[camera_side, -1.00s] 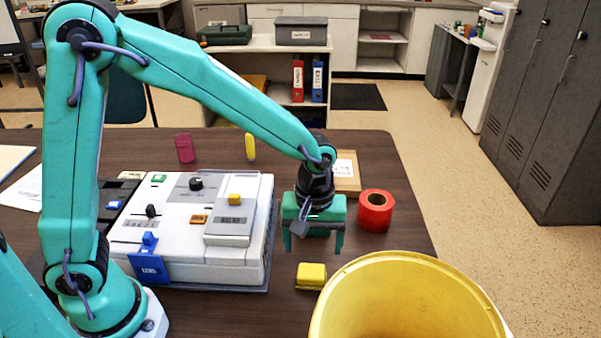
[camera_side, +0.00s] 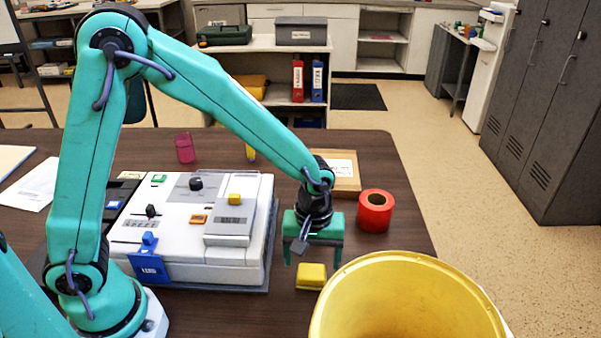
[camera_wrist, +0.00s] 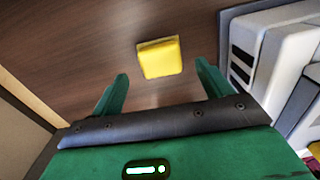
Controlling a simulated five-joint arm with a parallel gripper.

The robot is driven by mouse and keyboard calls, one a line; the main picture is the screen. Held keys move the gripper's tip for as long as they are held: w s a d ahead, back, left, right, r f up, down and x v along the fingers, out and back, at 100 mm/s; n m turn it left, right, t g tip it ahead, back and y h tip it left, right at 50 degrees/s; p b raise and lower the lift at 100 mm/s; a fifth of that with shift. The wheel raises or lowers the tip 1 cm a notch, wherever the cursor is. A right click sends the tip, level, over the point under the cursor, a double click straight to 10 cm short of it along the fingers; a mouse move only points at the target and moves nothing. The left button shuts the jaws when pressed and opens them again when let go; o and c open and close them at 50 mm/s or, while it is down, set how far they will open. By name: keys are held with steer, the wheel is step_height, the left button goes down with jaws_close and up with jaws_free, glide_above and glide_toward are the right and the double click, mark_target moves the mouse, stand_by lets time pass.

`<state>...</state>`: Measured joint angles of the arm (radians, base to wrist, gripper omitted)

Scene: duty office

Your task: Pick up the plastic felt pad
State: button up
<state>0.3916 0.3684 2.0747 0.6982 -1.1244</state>
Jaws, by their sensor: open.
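My gripper (camera_side: 314,259) is open and empty, above and just behind the block in the side view. Its two green fingers also show in the wrist view (camera_wrist: 162,72). No contact with the block shows.
A large yellow bucket (camera_side: 345,270) stands close to the right of the block. The white machine (camera_side: 180,270) with knobs is to the left. A red tape roll (camera_side: 376,212) and a framed card (camera_side: 347,186) lie behind my gripper. A pink cup (camera_side: 185,148) stands farther back.

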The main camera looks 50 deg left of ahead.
mark_target(312, 271)
steer(key=shift+f, duration=1.8)
steer(key=shift+c, duration=0.5)
steer(key=c, duration=1)
